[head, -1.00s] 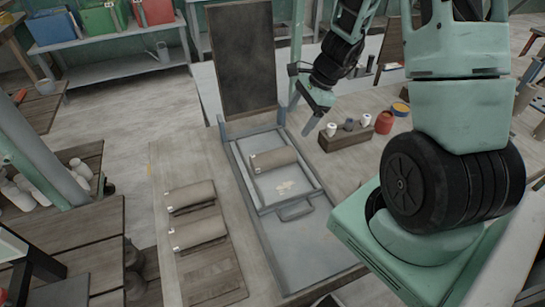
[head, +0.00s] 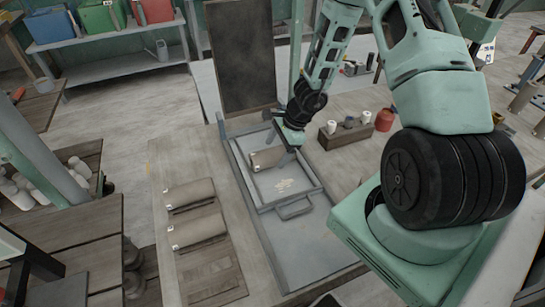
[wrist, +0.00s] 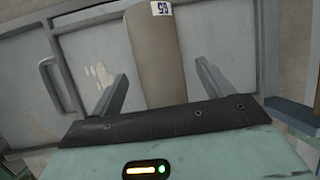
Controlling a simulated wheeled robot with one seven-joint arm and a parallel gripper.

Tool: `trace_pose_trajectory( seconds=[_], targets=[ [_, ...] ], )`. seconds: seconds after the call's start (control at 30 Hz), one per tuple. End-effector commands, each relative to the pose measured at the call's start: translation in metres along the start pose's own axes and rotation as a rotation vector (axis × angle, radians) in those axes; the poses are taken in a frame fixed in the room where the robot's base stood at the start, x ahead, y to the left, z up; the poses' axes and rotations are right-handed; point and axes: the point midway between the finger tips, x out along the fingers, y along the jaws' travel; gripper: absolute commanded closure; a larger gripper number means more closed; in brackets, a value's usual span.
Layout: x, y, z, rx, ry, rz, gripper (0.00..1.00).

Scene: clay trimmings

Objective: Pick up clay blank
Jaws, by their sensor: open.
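A grey-brown clay blank (head: 264,157) lies on the grey metal tray (head: 243,170). In the wrist view the clay blank (wrist: 158,60) bears a white label marked with digits at its far end. My gripper (head: 284,150) is above the tray at the blank's right end. In the wrist view my gripper (wrist: 158,88) is open, with one finger on each side of the blank and a visible gap on both sides. The near end of the blank is hidden behind the gripper body.
A wooden block with cups (head: 345,133) and a red jar (head: 385,120) stand right of the tray. A dark upright panel (head: 242,60) rises behind it.

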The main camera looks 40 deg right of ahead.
Motion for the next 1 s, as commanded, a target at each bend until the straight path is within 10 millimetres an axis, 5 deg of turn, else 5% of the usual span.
trace_pose_trajectory(
  seconds=[0.13, 0.43, 0.67, 1.0],
  targets=[
    [0.018, 0.001, 0.000, 0.001, -0.001, 0.001, 0.21],
    [0.021, 0.000, 0.000, 0.000, 0.000, -0.001, 0.21],
    [0.021, 0.000, 0.000, 0.000, 0.000, -0.001, 0.85],
    [0.012, -0.002, 0.004, -0.003, -0.001, -0.003, 0.88]
  ],
)
